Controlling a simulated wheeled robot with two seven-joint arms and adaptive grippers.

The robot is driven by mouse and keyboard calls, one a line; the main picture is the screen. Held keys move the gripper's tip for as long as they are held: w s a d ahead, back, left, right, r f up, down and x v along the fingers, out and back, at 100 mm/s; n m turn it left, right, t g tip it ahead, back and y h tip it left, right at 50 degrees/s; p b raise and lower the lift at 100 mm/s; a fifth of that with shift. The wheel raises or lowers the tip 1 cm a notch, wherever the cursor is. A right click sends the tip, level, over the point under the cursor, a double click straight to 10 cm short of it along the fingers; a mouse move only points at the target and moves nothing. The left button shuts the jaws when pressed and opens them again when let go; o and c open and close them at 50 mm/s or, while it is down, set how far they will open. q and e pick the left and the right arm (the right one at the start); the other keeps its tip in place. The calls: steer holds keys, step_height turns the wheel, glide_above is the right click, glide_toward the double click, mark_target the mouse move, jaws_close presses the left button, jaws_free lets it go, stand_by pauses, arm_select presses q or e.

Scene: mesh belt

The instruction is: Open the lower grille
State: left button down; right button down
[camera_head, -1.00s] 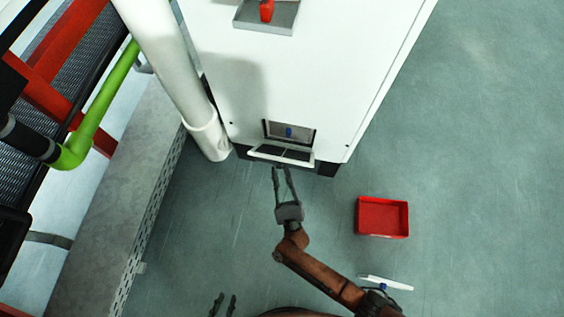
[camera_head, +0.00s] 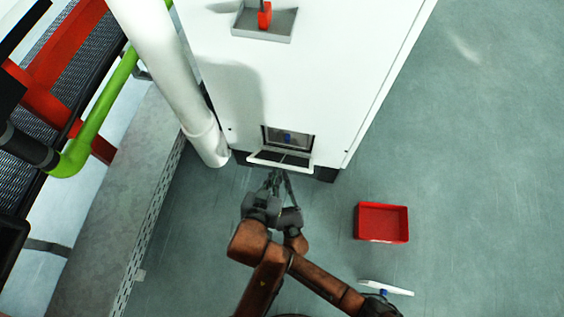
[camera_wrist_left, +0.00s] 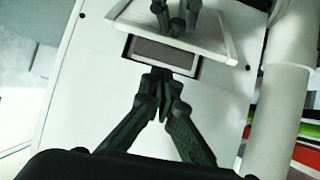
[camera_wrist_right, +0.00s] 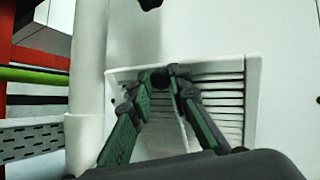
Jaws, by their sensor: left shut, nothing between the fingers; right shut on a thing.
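The lower grille (camera_head: 280,160) is a white-framed panel with dark slats, tilted outward below a rectangular opening (camera_head: 287,138) in the white cabinet. It also shows in the right wrist view (camera_wrist_right: 222,92). A small blue thing (camera_head: 287,135) shows inside the opening. My right gripper (camera_head: 286,177) is shut on the grille at its edge; the exact grip is partly hidden by the fingers. My left gripper (camera_head: 272,176) is beside it, in front of the grille. In the left wrist view its fingertips (camera_wrist_left: 163,80) are together and empty, near the opening.
A white pipe (camera_head: 178,85) runs down close to the left of the grille. A grey tray (camera_head: 280,28) with a red item (camera_head: 265,15) is higher on the cabinet (camera_head: 310,80). A red bin (camera_head: 382,222) is on the floor to the right. Floor beyond the bin is clear.

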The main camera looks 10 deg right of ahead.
mark_target(282, 167)
arm_select(q)
steer(key=shift+g+y, duration=0.4)
steer(key=shift+y, duration=0.1)
steer(key=w+d+f, duration=0.1)
steer(key=w, duration=0.2)
steer(key=w+d+f, duration=0.1)
steer(key=w, duration=0.2)
steer(key=w+d+f, duration=0.1)
steer(key=w, duration=0.2)
steer(key=shift+d, duration=0.1)
steer(key=shift+s+a+f, duration=0.2)
steer(key=shift+s+f, duration=0.15)
steer(key=shift+s, duration=0.25)
steer(key=shift+s+a+f, duration=0.15)
steer(key=shift+s+f, duration=0.2)
steer(key=shift+s, duration=0.25)
steer(key=shift+s+a+f, duration=0.15)
steer(key=shift+s+f, duration=0.2)
steer(key=shift+s, duration=0.15)
